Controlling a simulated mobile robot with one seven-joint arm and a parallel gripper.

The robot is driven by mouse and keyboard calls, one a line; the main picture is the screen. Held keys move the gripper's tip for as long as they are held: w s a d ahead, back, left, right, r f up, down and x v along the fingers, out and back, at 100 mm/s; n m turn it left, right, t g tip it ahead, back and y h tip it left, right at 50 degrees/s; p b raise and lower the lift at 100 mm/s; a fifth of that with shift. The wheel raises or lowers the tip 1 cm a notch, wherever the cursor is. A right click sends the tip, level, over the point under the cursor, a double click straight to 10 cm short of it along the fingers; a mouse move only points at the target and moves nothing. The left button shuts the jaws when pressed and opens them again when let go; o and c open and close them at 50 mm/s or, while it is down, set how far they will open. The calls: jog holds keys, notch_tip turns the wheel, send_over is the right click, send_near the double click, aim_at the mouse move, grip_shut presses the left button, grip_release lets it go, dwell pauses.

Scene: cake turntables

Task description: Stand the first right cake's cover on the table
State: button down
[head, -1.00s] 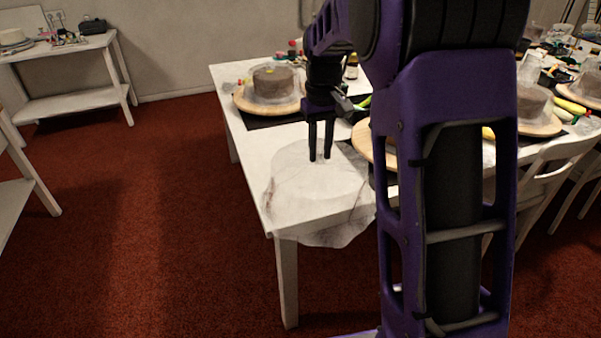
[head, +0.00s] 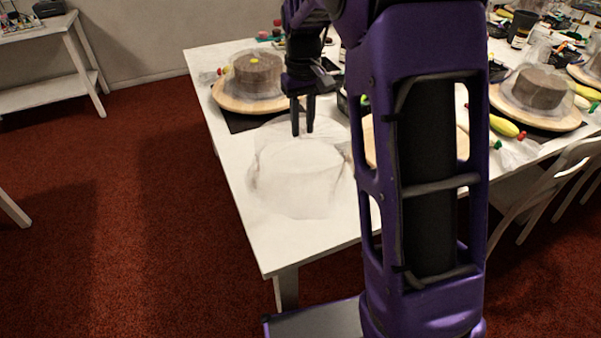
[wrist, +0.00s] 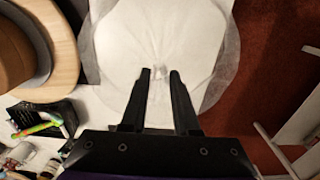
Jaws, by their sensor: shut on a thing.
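The cover (head: 298,182) is a clear, dome-shaped shell with a wide rim, over the near left part of the white table (head: 285,246). My gripper (head: 303,133) is upright above it, with its fingers at the cover's top. In the wrist view the cover (wrist: 187,32) fills the upper middle, and my gripper (wrist: 160,72) has its fingertips at the small knob in its centre. Whether the rim touches the table is unclear. A brown cake (wrist: 14,55) without a cover stands on a round wooden turntable (wrist: 65,58) left of it; my arm hides most of this turntable in the head view.
Another cake (head: 256,74) under a clear cover stands on a turntable behind, on a dark mat. A covered cake (head: 537,86) is at the right, with bananas beside it. White chairs (head: 545,180) line the near right side. Red floor lies open at left.

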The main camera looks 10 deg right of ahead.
aim_at(303, 153)
notch_tip(303, 153, down, 8)
jog(key=shift+f+b, duration=0.15)
jog(key=shift+b, duration=0.45)
jog(key=c, duration=0.7)
grip_release()
jog(key=shift+f, duration=0.1)
jog(key=shift+o, duration=0.2)
notch_tip(303, 153, up, 12)
jog(key=shift+r+p, duration=0.15)
jog(key=shift+p, duration=0.85)
